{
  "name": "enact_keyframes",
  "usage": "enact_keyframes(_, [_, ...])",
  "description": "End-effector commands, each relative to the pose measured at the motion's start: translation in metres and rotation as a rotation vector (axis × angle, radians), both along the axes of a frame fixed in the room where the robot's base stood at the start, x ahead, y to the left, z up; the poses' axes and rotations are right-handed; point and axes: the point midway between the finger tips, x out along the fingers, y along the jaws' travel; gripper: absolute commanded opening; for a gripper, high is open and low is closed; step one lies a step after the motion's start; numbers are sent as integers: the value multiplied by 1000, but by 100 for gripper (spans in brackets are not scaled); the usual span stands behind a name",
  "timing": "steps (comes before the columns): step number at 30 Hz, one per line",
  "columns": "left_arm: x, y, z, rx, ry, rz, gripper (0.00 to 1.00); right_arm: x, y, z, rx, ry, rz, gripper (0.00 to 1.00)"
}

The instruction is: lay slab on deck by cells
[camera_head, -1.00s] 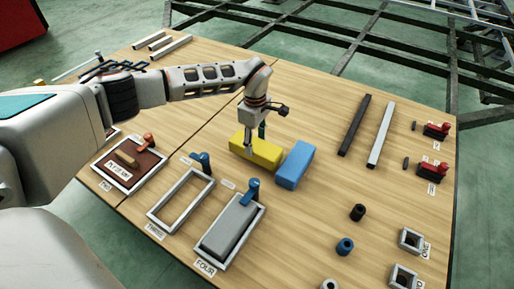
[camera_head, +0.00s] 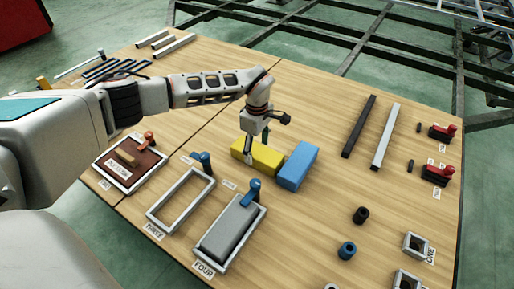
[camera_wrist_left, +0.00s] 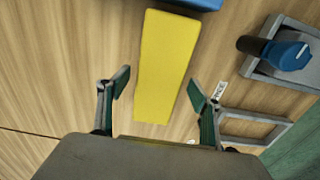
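A yellow slab (camera_head: 268,161) lies on the wooden deck (camera_head: 330,215), with a blue slab (camera_head: 299,166) just right of it. In the left wrist view the yellow slab (camera_wrist_left: 165,60) runs between the fingers. My left gripper (camera_head: 256,146) is over it, pointing down, open, one finger on each side, with gaps. The grey-rimmed cell marked THREE (camera_head: 152,214) is empty, with bare wood inside. The cell marked FOUR (camera_head: 222,262) holds a grey slab (camera_head: 228,226). A third cell (camera_head: 100,165) at left holds a red-brown plate. My right gripper is not in view.
A black bar (camera_head: 359,127) and a silver bar (camera_head: 385,138) lie right of the slabs. Red clamps (camera_head: 438,173), small rings (camera_head: 347,250) and square frames (camera_head: 415,245) line the right side. The deck between is clear.

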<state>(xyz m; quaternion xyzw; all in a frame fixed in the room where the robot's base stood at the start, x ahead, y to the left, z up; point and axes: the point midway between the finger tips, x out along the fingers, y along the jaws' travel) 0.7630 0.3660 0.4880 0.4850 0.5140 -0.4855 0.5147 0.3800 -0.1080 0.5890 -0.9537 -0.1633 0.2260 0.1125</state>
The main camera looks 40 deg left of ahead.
Motion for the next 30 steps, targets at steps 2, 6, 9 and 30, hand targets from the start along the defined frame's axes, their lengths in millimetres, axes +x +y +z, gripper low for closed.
enact_keyframes(2, [0, 0, 4, 0, -1, 0, 65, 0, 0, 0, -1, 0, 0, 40])
enact_keyframes(6, [3, 0, 27, 1, -10, 0, 65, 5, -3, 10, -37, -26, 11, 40])
enact_keyframes(9, [5, 0, 51, 0, -16, 0, 65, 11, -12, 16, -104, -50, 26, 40])
enact_keyframes(30, [0, 0, 124, 0, 1, 0, 65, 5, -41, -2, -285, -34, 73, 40])
